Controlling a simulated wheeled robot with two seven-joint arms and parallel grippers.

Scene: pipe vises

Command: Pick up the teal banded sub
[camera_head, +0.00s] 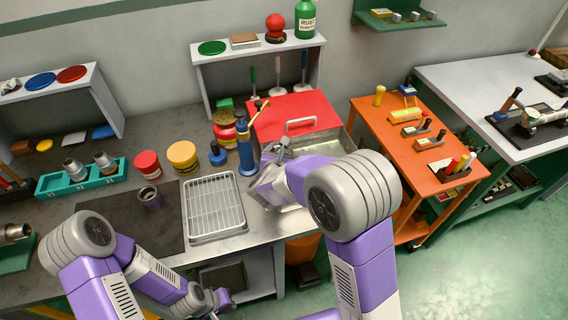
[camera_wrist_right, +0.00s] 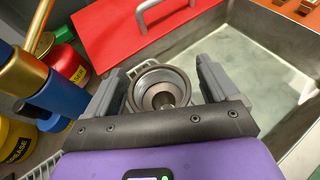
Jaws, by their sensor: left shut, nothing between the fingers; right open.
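I cannot make out a teal band on any sub. A round metal sub (camera_wrist_right: 162,90) shows end-on in the right wrist view, its hollow mouth facing the camera. My right gripper (camera_wrist_right: 163,80) is open, with one finger on each side of this sub; I cannot tell whether they touch it. In the head view my right gripper (camera_head: 277,150) is over the near part of the wash tank, and the sub is not clear there. My left gripper (camera_head: 220,299) is shut and empty, low at the bench's front edge. Two metal subs (camera_head: 74,168) (camera_head: 105,162) stand in a teal tray.
A red lid (camera_head: 292,115) covers the tank's (camera_head: 349,143) far part. A wire draining tray (camera_head: 213,207) lies left of it, with a blue pump bottle (camera_head: 245,155) behind. A dark cup-like sub (camera_head: 150,197) stands on a dark mat (camera_head: 115,225). An orange cart (camera_head: 390,145) is at right.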

